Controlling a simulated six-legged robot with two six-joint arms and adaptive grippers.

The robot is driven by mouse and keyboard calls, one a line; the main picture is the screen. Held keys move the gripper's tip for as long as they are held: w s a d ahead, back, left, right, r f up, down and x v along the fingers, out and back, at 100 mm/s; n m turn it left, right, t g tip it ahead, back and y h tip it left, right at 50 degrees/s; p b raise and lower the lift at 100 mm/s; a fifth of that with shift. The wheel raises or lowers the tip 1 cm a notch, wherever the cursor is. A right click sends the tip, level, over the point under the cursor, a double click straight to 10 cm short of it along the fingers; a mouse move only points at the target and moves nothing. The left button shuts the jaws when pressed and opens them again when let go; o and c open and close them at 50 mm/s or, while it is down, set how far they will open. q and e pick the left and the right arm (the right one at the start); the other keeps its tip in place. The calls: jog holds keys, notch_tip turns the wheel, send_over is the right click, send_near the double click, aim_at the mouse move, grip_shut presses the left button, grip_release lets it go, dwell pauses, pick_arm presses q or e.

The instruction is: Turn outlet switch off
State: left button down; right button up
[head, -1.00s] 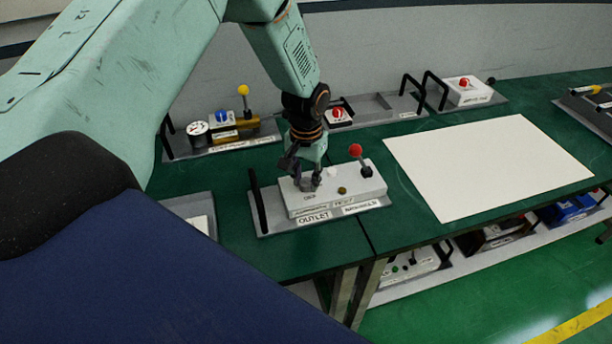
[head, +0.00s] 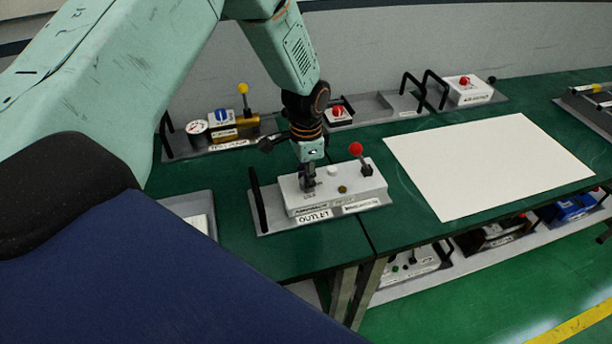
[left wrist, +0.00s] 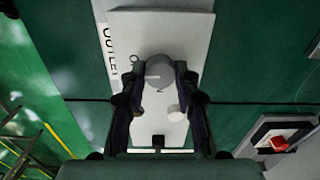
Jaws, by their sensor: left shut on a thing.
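The white outlet box (head: 336,198), labelled OUTLET, stands on a grey base plate on the green table in the head view. Its round grey switch knob (left wrist: 160,71) shows clearly in the left wrist view, with a pale mark on its face. My left gripper (head: 307,187) points down at the left part of the box. Its two fingers stand on either side of the knob and are shut on it. In the head view the fingers largely hide the knob. My right gripper is in neither view.
A red-balled lever (head: 355,150) stands up from the box, right of my gripper. A black handle (head: 258,200) rises at the base's left. Behind are a gauge unit (head: 222,129) and a red-button box (head: 338,114). A large pale sheet (head: 487,165) lies to the right.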

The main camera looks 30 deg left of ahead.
pick_arm(q)
jog(key=shift+m, duration=0.3)
dwell(0.4)
jog(key=c, duration=1)
grip_release()
notch_tip(320, 180, up, 12)
jog(key=shift+r, duration=0.1)
